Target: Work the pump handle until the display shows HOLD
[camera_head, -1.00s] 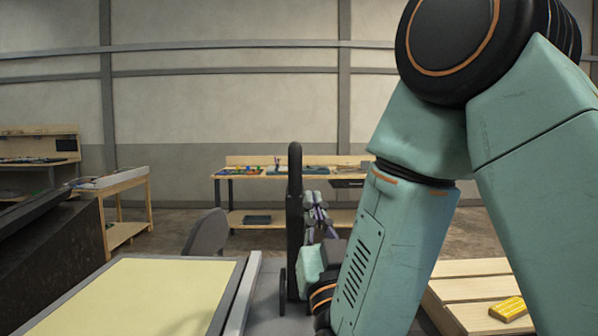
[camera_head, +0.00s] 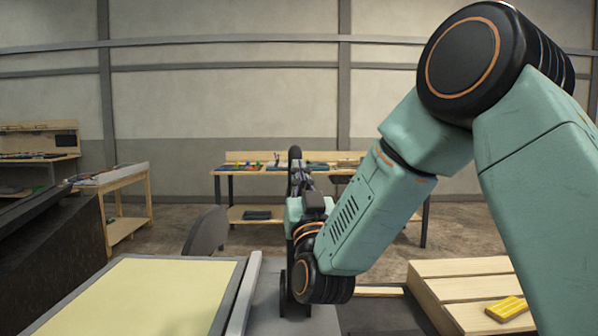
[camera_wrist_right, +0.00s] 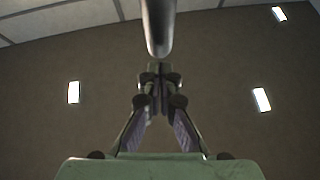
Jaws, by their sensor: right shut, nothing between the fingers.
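The pump handle (camera_head: 295,152) is a dark upright bar with a rounded top, in the middle of the head view. My right gripper (camera_head: 299,170) covers most of its length there. In the right wrist view the bar's rounded end (camera_wrist_right: 158,35) comes down from the top edge, just beyond the shut fingertips (camera_wrist_right: 158,74). I cannot tell whether they touch. The right fingers are together with nothing between them and point upward, with the ceiling behind. The display and its text do not show in any view. My left gripper is not in view.
A pale yellow panel in a grey frame (camera_head: 245,290) lies at the front left. A wooden slatted surface (camera_head: 455,268) with a yellow block (camera_head: 507,309) is at the right. A grey rounded panel (camera_head: 206,232) stands behind the yellow panel. Workbenches (camera_head: 290,172) stand farther back.

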